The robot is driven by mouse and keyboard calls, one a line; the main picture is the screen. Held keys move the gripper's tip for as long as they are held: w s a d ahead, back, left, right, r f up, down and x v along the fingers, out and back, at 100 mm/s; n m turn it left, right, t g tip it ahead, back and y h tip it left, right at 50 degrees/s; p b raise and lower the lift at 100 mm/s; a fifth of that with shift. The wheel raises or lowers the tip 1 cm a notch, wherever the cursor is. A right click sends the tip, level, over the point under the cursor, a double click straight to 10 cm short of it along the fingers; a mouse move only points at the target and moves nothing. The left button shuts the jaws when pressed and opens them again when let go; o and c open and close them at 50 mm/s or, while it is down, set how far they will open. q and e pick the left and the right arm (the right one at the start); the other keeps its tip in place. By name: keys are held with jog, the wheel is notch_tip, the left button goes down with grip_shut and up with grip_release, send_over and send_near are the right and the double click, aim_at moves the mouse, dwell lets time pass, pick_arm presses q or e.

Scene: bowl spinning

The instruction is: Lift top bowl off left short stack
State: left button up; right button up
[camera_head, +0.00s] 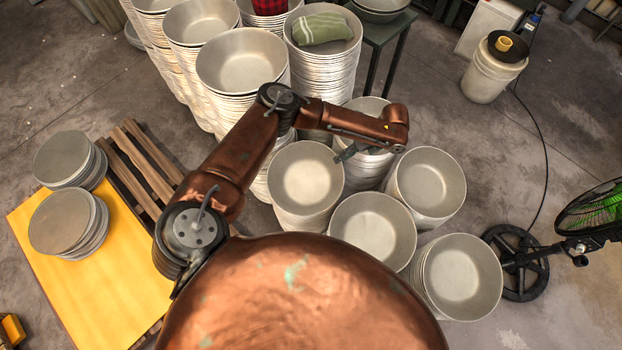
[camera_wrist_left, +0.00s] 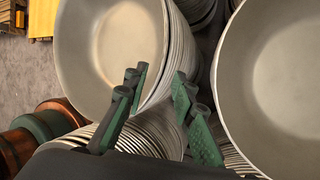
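The left short stack of pale metal bowls stands near the middle of the head view, its top bowl (camera_head: 305,178) facing up and empty. My left gripper (camera_head: 346,153) is at that bowl's upper right rim. In the left wrist view, my left gripper (camera_wrist_left: 158,110) has its two dark green fingers spread apart. The top bowl (camera_wrist_left: 105,45) and the edges of the stack beneath it appear just beyond them, with the stack's edge seen between the fingers. I cannot tell whether a finger touches the rim. My right gripper does not show.
Other short stacks (camera_head: 372,228) (camera_head: 428,182) (camera_head: 462,278) crowd to the right, and one stands behind under my arm. Tall stacks (camera_head: 243,60) rise at the back. A fan (camera_head: 590,215) stands far right. A yellow board (camera_head: 85,290) with bowl-like discs (camera_head: 62,220) is at left.

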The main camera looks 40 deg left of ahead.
aim_at(325, 167)
pick_arm(q)
jog(key=x, duration=0.4)
jog(key=b+x, duration=0.1)
jog(key=x, duration=0.3)
jog(key=shift+s+a+r, duration=0.1)
jog(key=shift+a+r, duration=0.1)
jog(key=shift+a, duration=0.2)
jog(key=shift+c, duration=0.7)
grip_shut()
jog(key=shift+r, duration=0.1)
